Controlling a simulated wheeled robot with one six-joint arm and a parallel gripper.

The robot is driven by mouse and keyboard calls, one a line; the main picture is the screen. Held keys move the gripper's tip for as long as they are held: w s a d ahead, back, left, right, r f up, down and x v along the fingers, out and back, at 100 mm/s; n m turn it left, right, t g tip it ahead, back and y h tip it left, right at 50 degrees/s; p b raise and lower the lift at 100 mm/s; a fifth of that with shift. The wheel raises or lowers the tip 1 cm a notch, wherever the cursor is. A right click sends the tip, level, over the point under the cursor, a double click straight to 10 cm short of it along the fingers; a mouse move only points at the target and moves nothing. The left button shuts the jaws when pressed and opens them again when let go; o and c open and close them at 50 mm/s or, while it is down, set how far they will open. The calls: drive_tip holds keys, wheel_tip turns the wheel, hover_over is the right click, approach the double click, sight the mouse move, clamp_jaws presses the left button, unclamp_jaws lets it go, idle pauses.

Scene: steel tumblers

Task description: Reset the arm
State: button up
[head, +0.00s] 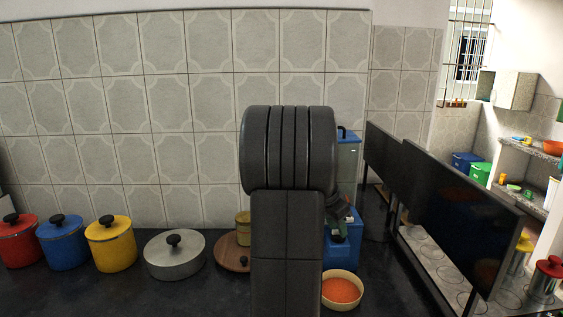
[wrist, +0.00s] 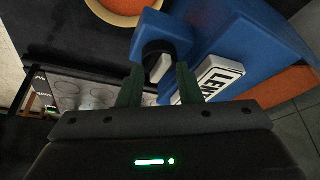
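My gripper (wrist: 160,70) is open in the wrist view, with a gap between its two dark green fingers. A blue dispenser-like object (wrist: 240,35) with a white lettered label (wrist: 215,77) lies just beyond the fingertips. A dark round part with a pale piece shows between the fingers; I cannot tell whether they touch it. In the head view my dark arm stands upright in the middle and hides most of the gripper. The blue object (head: 346,160) shows beside and behind my arm. No steel tumbler is clearly seen.
A bowl with orange contents (head: 341,290) stands near my arm. Red (head: 18,243), blue (head: 63,245) and yellow (head: 111,247) lidded pots and a grey pot (head: 174,258) line the left counter. Dark panels (head: 455,215) stand over a stove on the right. The front-left counter is clear.

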drive_tip(key=n+p, duration=0.1)
drive_tip(key=n, duration=0.1)
drive_tip(key=n+t+y+p, duration=0.1)
drive_tip(key=n, duration=0.1)
drive_tip(key=shift+s+d+r, duration=0.15)
drive_tip(key=shift+n+y+p, duration=0.5)
drive_tip(key=shift+n+p, duration=0.2)
drive_tip(key=shift+n, duration=0.4)
drive_tip(key=shift+t, duration=0.4)
drive_tip(key=shift+s+f, duration=0.1)
drive_tip(key=shift+f, duration=0.15)
